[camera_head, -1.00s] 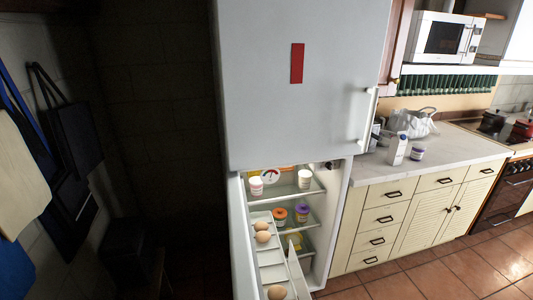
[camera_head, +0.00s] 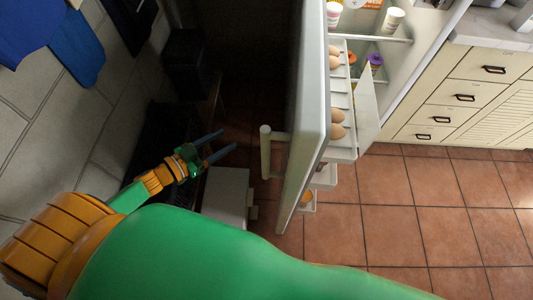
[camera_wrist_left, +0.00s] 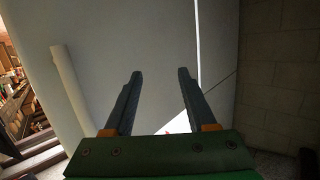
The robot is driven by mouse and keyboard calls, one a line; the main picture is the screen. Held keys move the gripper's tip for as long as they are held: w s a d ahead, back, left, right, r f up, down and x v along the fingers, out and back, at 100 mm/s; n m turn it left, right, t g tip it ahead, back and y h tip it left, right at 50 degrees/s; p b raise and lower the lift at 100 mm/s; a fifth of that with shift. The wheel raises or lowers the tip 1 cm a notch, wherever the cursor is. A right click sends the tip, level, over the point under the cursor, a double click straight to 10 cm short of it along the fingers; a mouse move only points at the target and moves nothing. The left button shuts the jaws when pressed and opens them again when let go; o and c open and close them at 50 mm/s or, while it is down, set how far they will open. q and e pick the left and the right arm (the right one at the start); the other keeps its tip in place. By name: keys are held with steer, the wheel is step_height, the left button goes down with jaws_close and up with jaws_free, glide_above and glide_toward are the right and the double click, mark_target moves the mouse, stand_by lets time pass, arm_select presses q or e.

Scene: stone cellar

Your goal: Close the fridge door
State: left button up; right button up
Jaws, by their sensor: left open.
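The white fridge door (camera_head: 308,110) stands wide open, seen nearly edge-on in the head view. Its inner side, facing right, carries racks with several eggs (camera_head: 338,122). Its white bar handle (camera_head: 266,150) is on the outer side, facing left. My left gripper (camera_head: 228,142) is open and empty, left of the handle and apart from it. In the left wrist view, the open fingers (camera_wrist_left: 160,74) point toward a broad pale surface, apparently the door's outer face, with the handle (camera_wrist_left: 70,85) to their left. My right gripper is not in view.
The fridge interior (camera_head: 385,45) holds jars and tubs on shelves. Cream drawers (camera_head: 470,98) stand at the right. A pale boxy thing (camera_head: 228,195) is below my left gripper. A tiled wall (camera_head: 75,130) is at the left. The tiled floor (camera_head: 400,210) right of the door is clear.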

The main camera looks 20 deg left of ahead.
mark_target(266, 154)
arm_select(q)
steer(key=s+d+r+m+g+h+b, duration=0.2)
steer(key=s+d+r+m+g+h, duration=0.45)
steer(key=d+h, duration=0.2)
steer(key=shift+m+h, duration=0.25)
steer(key=w+d, duration=0.1)
steer(key=w+d+r+p, duration=0.1)
steer(key=d, duration=0.1)
steer(key=w+d+p, duration=0.1)
steer(key=d, duration=0.1)
steer(key=shift+w+d+r, duration=0.15)
steer(key=shift+r, duration=0.05)
steer(key=shift+w+d+f, duration=0.15)
steer(key=shift+d, duration=0.1)
jaws_close()
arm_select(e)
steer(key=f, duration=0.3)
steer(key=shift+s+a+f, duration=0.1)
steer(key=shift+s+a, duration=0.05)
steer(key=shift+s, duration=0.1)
